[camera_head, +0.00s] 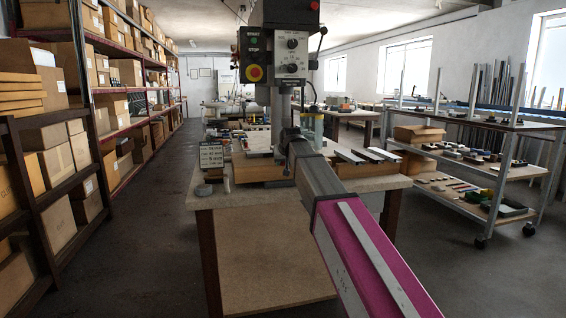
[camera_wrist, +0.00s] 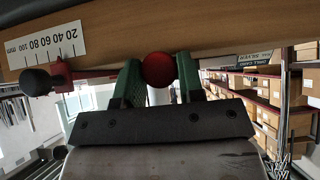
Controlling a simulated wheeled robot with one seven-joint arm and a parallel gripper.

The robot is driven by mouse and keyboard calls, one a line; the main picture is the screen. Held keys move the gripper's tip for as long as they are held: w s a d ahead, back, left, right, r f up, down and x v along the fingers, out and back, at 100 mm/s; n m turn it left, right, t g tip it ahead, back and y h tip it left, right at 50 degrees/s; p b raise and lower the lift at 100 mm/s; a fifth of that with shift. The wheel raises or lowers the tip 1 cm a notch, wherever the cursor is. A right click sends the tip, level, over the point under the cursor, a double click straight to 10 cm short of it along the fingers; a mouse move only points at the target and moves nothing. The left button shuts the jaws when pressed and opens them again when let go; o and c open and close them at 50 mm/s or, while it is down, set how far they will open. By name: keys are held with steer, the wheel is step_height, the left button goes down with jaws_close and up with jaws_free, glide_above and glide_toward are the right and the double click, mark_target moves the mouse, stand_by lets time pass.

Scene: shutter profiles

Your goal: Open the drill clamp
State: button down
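The drill press (camera_head: 283,15) stands on a wooden workbench (camera_head: 255,245) in the head view. My arm reaches to its table, and hides the clamp and most of my gripper there. In the wrist view my gripper (camera_wrist: 160,80) has two green fingers, one on each side of a red ball knob (camera_wrist: 158,69). The knob fills the gap, and the fingers appear shut on it. To the left is a red clamp part (camera_wrist: 62,76) with a black knob (camera_wrist: 36,82), beside a wooden board (camera_wrist: 130,28). How the red parts connect is partly hidden.
A white millimetre scale (camera_wrist: 47,47) is on the board. In the head view, metal profiles (camera_head: 366,155) lie right of the press and a small sign (camera_head: 211,156) stands left. Box shelves (camera_head: 60,130) line the left; a wheeled cart (camera_head: 490,165) stands right. Floor (camera_head: 140,250) left of the bench is clear.

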steer(key=s+d, duration=0.2)
steer(key=s, duration=0.5)
steer(key=shift+s, duration=0.4)
steer(key=shift+d+f, duration=0.1)
steer(key=c, duration=0.8)
jaws_free()
steer(key=shift+o, duration=0.2)
steer(key=v, duration=1.1)
steer(key=shift+f, duration=0.1)
